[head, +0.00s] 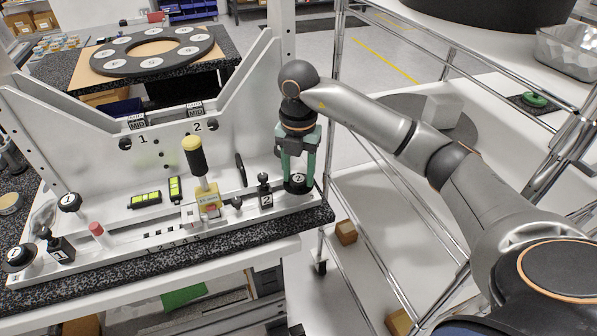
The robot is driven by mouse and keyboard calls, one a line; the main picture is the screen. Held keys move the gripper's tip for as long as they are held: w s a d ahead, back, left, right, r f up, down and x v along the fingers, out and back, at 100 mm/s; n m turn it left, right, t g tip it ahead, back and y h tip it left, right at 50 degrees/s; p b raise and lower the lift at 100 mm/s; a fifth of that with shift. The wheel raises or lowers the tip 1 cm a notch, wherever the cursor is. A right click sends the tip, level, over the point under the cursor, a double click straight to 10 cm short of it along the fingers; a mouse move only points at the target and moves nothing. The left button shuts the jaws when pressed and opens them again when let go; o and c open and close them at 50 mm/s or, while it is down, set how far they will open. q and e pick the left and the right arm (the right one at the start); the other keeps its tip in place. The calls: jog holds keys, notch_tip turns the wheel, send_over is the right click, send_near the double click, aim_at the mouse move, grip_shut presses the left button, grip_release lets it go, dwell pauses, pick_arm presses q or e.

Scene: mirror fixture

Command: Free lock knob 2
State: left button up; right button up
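The black lock knob marked 2 (298,185) sits at the right end of the white fixture (120,228). My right gripper (298,172) points down over it, its green fingers spread to about the knob's width. The fingertips are at the knob's sides and partly cover it; I cannot tell whether they press on it. A black post marked 2 (265,191) stands just left of the knob. My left gripper is not in view.
A black-handled tool with a yellow cap (194,158) stands mid-fixture, near two yellow levels (146,198). A black knob (20,257) and block marked 1 (60,249) are at the left end. A wire shelf (440,115) stands close on the right.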

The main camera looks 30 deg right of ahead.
grip_shut()
